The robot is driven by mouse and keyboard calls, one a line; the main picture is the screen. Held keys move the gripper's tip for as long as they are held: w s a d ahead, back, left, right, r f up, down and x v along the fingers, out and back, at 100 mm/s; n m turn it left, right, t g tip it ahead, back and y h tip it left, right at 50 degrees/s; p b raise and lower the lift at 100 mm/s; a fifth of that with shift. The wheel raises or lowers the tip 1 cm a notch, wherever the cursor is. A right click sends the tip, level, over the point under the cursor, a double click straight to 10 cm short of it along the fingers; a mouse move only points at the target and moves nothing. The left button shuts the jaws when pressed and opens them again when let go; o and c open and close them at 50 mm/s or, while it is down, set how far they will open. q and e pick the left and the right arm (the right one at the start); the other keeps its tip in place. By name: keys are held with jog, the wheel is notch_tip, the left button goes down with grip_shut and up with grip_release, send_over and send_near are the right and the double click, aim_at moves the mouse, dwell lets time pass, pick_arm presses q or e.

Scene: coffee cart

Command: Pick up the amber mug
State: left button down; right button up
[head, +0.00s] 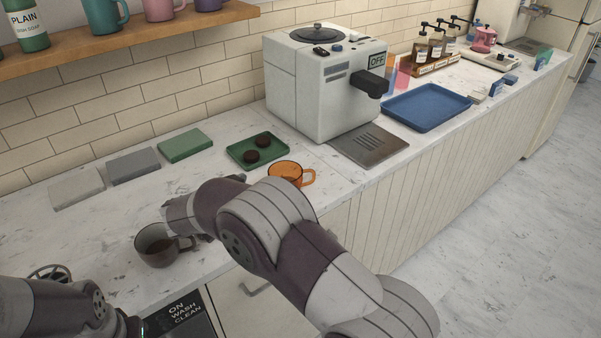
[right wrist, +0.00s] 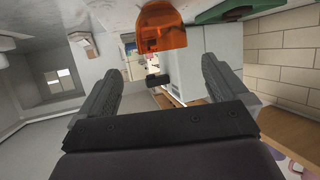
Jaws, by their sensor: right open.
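The amber mug (head: 284,170) stands on the counter in front of the coffee machine, its handle to the right in the head view. My right forearm and wrist cover part of the counter just left of and in front of it. In the right wrist view the amber mug (right wrist: 161,30) shows at the top centre, beyond the fingertips and apart from them. My right gripper (right wrist: 155,78) is open, with nothing between its fingers. In the head view its fingers are hidden or hard to make out. My left arm shows at the lower left, but its gripper cannot be seen.
A dark brown mug (head: 156,248) stands close to my right wrist. A green tray (head: 236,149) with dark round items lies behind the amber mug. The coffee machine (head: 313,88), drip plate (head: 369,148) and blue tray (head: 436,112) are to the right. Several flat blocks line the wall.

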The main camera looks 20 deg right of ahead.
send_near(294, 174)
jog(key=x, duration=0.4)
jog(key=shift+w+d+f+p, duration=0.15)
jog(key=shift+w+d+p, duration=0.05)
jog(key=shift+d+p, duration=0.1)
jog(key=shift+s, duration=0.1)
jog(key=shift+c, duration=0.9)
jog(key=c, duration=0.6)
